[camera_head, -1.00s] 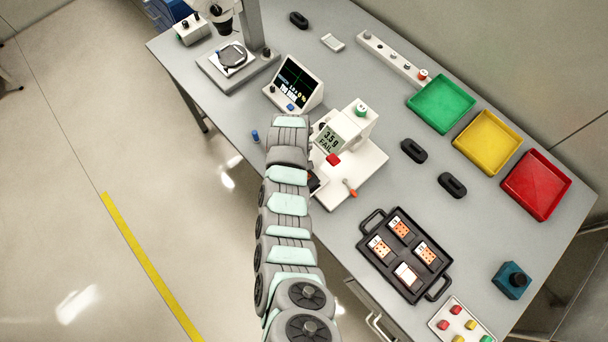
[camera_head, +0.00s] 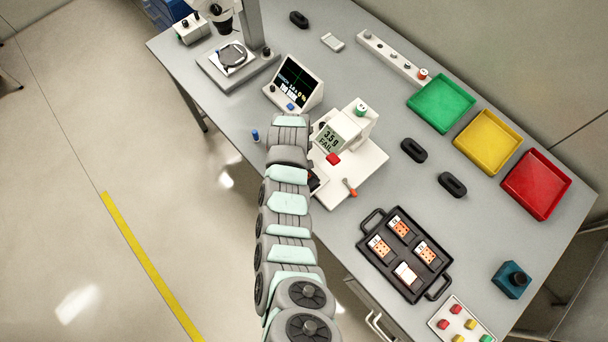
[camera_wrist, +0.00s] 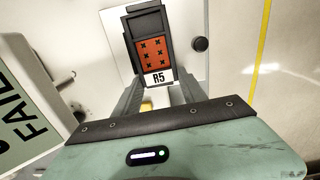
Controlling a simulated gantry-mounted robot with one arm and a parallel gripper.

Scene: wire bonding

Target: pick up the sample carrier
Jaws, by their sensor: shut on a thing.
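In the head view my arm hides the gripper and most of the carrier.
The tester (camera_head: 352,165) shows "3.5 g FAIL", with a red button and an orange-tipped lever. A black tray (camera_head: 373,218) with several carriers stands at the right. Green (camera_head: 441,103), yellow (camera_head: 488,140) and red (camera_head: 535,184) bins are farther right. A monitor (camera_head: 294,84) stands beyond my arm.

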